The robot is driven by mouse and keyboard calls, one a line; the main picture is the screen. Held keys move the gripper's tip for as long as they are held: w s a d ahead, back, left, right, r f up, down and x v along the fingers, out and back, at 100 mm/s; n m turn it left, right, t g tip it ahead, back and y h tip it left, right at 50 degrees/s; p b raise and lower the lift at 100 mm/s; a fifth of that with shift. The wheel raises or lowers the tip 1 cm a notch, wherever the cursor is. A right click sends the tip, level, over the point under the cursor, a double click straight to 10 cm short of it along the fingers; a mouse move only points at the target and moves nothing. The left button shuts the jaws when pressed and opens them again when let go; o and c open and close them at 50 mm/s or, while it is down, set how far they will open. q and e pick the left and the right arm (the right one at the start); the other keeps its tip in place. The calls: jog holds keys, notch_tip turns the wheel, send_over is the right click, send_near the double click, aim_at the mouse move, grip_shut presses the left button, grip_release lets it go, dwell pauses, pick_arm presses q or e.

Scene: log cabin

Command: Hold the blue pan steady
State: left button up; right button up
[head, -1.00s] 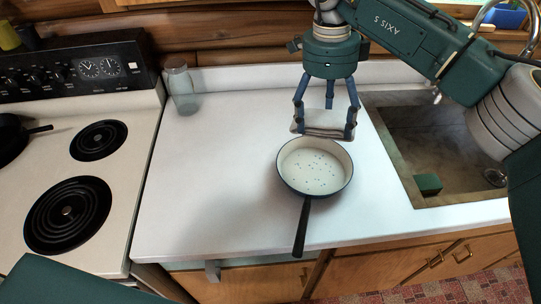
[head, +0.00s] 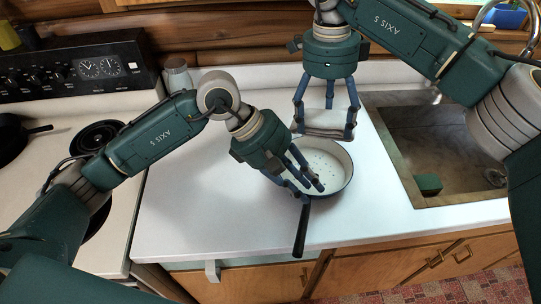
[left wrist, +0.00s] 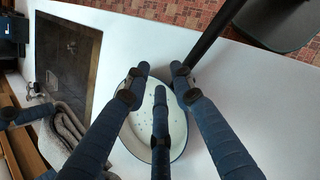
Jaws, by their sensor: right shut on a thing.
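The blue pan (head: 335,165) sits on the white counter, with a pale speckled inside, a blue rim and a dark handle (head: 301,230) pointing to the counter's front edge. My left gripper (head: 310,188) is over the pan's near-left part, close to the handle's base. Its fingers are spread with nothing between them; whether they touch the pan is unclear. In the left wrist view the pan (left wrist: 147,118) lies beneath the fingers. My right gripper (head: 326,132) is shut on a folded greyish cloth (head: 325,120) at the pan's far rim. The cloth also shows in the left wrist view (left wrist: 70,125).
A sink (head: 405,140) with a green block (head: 428,184) in it is to the right. The stove (head: 60,150) is at the left, with a dark pan (head: 12,137) on it. A glass jar (head: 178,75) stands at the back. The counter left of the pan is clear.

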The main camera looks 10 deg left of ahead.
pick_arm(q)
jog(key=w+a+r+t+y, duration=0.2)
jog(key=w+a+r, duration=0.1)
jog(key=a, duration=0.5)
jog(key=x, duration=1.2)
jog(key=shift+a, duration=0.15)
grip_shut()
